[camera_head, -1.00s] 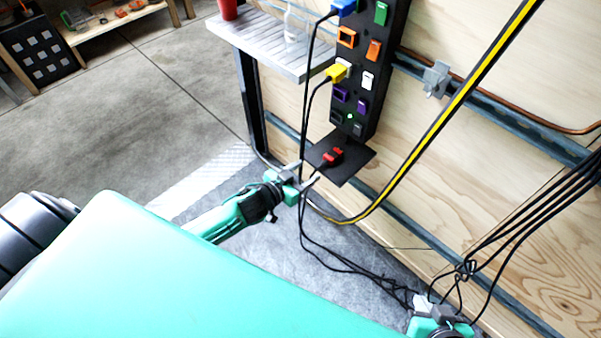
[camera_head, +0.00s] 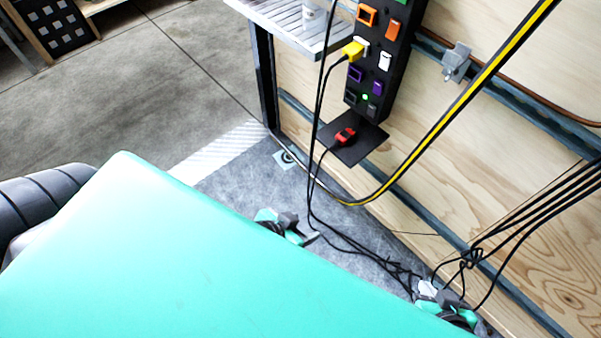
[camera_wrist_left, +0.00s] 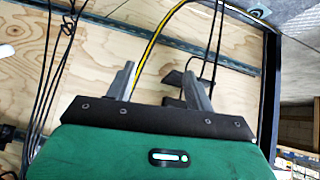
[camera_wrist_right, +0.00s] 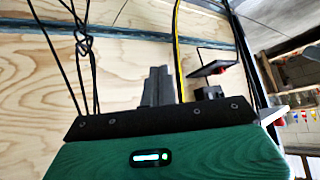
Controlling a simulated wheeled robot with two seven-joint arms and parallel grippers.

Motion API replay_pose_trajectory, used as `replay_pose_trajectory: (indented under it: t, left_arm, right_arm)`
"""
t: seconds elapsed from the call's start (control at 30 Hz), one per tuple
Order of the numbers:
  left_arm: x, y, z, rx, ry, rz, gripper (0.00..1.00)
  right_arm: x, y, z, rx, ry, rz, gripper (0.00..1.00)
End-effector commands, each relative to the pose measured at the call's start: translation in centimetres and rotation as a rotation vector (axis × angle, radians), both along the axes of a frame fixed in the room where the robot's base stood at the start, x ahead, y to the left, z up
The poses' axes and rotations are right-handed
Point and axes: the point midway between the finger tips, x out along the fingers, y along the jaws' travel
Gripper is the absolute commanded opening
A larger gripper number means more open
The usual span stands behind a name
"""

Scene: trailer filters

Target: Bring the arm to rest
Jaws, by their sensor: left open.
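My left gripper (camera_head: 304,234) shows beyond the edge of my own green body in the head view, low over the grey floor mat. In the left wrist view its two fingers (camera_wrist_left: 160,88) stand well apart and nothing is held. My right gripper (camera_head: 452,302) is at the lower right of the head view, beside the hanging black cables. In the right wrist view its fingers (camera_wrist_right: 158,86) are close together, with nothing visible between them. My green body hides most of both arms.
A black power strip (camera_head: 385,65) with a yellow plug (camera_head: 353,49) is on the plywood wall. A red plug (camera_head: 345,136) is on a small black plate (camera_head: 362,148) below. Black cables (camera_head: 480,245) and a yellow-black cable (camera_head: 450,105) hang nearby. A slatted shelf (camera_head: 290,28) juts out.

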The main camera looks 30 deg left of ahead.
Motion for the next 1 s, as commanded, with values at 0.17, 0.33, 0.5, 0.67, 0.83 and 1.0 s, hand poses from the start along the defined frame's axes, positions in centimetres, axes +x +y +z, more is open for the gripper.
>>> replay_pose_trajectory:
  t: [0.17,0.33,0.5,0.67,0.83,1.0]
  left_arm:
    - [0.0,0.0,0.0,0.001,0.000,-0.001,0.54]
    - [0.0,0.0,0.0,0.000,-0.001,0.001,0.54]
    - [0.1,0.0,-0.2,0.003,0.002,0.000,0.54]
    - [0.6,0.0,-2.4,0.021,0.041,0.003,0.54]
    - [0.6,0.5,-7.8,0.058,0.121,0.008,0.54]
    - [-0.6,1.4,-13.5,0.096,0.202,0.014,0.54]
  right_arm:
    - [0.0,0.0,0.0,0.000,0.000,0.000,0.00]
    - [0.0,0.0,0.0,0.000,0.000,0.000,0.00]
    - [0.2,-0.1,0.1,-0.004,-0.003,0.000,0.00]
    - [0.6,-0.1,-2.2,-0.020,0.037,-0.002,0.00]
    - [0.6,-0.5,-7.7,-0.058,0.119,-0.008,0.00]
    - [-0.6,-1.5,-13.4,-0.096,0.201,-0.014,0.00]
